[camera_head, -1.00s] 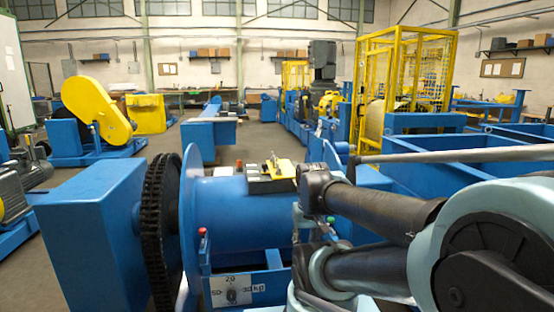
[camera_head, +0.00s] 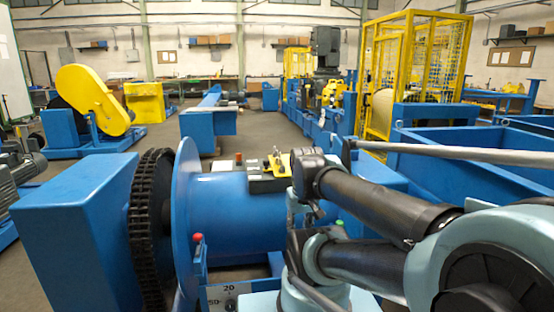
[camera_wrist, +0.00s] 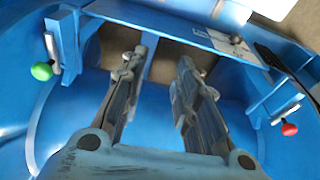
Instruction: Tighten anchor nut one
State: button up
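I cannot make out anchor nut one in either view. My gripper (camera_wrist: 160,65) shows in the wrist view with its two grey fingers apart and nothing visible between them. It is over the blue drum (camera_wrist: 150,100) of the machine; the gap to it is hard to judge. In the head view my arm reaches across the right part of the blue drum (camera_head: 235,205), and my fingers are hidden or cannot be told apart there. A white marked plate (camera_wrist: 232,42) lies beyond the fingertips in the wrist view; it also shows in the head view (camera_head: 228,299), cut by the lower edge.
A green knob (camera_wrist: 42,71) and a red knob (camera_wrist: 289,129) stand on levers either side of my fingers. A black chain (camera_head: 150,225) and blue housing (camera_head: 75,225) are left of the drum. A yellow item (camera_head: 281,164) rests on top. Blue frames stand right.

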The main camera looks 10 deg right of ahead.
jog(key=w+r+n, duration=0.6)
jog(key=w+r, duration=0.1)
jog(key=r, duration=0.2)
notch_tip(320, 180, up, 18)
jog(key=r+n+g, duration=0.1)
jog(key=n+g, duration=0.1)
jog(key=n, duration=2.3)
send_over(278, 156)
jog(key=f, duration=1.7)
jog(key=shift+w+f, duration=0.25)
grip_shut()
